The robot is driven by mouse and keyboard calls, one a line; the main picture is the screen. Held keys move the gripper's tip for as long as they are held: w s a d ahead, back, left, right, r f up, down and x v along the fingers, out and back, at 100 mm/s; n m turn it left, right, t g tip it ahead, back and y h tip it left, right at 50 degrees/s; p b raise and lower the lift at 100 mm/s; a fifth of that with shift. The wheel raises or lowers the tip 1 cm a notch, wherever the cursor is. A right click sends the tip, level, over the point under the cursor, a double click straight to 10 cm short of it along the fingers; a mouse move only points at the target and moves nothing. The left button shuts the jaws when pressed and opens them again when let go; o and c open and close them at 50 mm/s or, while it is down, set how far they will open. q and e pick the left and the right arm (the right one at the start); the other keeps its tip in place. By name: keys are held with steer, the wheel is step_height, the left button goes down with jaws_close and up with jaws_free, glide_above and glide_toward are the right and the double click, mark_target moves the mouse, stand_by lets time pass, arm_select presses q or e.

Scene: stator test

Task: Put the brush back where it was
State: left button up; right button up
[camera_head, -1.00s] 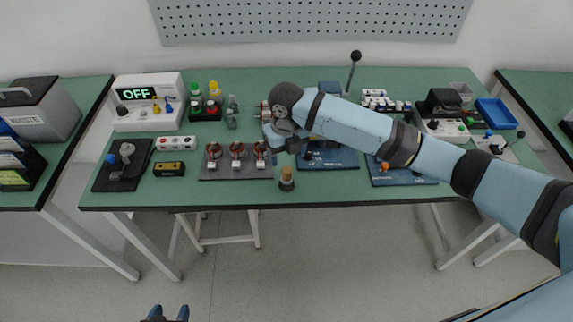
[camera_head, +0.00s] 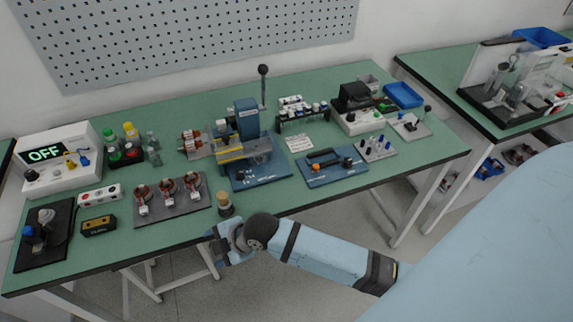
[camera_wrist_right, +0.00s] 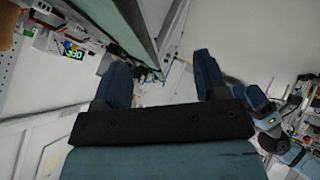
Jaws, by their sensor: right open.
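A small upright piece with a tan top and dark base (camera_head: 225,204) stands at the table's front edge in the head view; I cannot tell whether it is the brush. I see no other clear brush. My right gripper (camera_head: 216,243) is low at the front edge of the table, just below that piece in the picture. In the right wrist view its two blue fingers (camera_wrist_right: 162,72) are spread with nothing between them. Blue and black parts at the right of that view (camera_wrist_right: 268,112) look like my left arm and gripper; its jaws are unclear.
The green table (camera_head: 345,85) holds a blue press (camera_head: 247,125), a plate with several copper-wound stators (camera_head: 172,203), a blue board (camera_head: 335,167) and an OFF display box (camera_head: 62,158). A second table (camera_head: 435,65) stands at the right. Floor in front is open.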

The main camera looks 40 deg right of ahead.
steer(key=s+d+f+m+t+h, duration=0.1)
steer(key=s+d+f+m+t, duration=0.1)
steer(key=s+d+m, duration=0.3)
steer(key=s+d+f+m+t+h, duration=0.2)
steer(key=s+d+f+m, duration=0.2)
steer(key=s+m, duration=0.4)
steer(key=shift+s+d+f+m+t, duration=0.35)
steer(key=shift+d+m, duration=0.35)
steer(key=shift+m, duration=0.3)
step_height(320, 180, up, 9)
steer(key=p, duration=0.8)
steer(key=shift+d+f+p, duration=0.15)
steer(key=shift+p, duration=0.15)
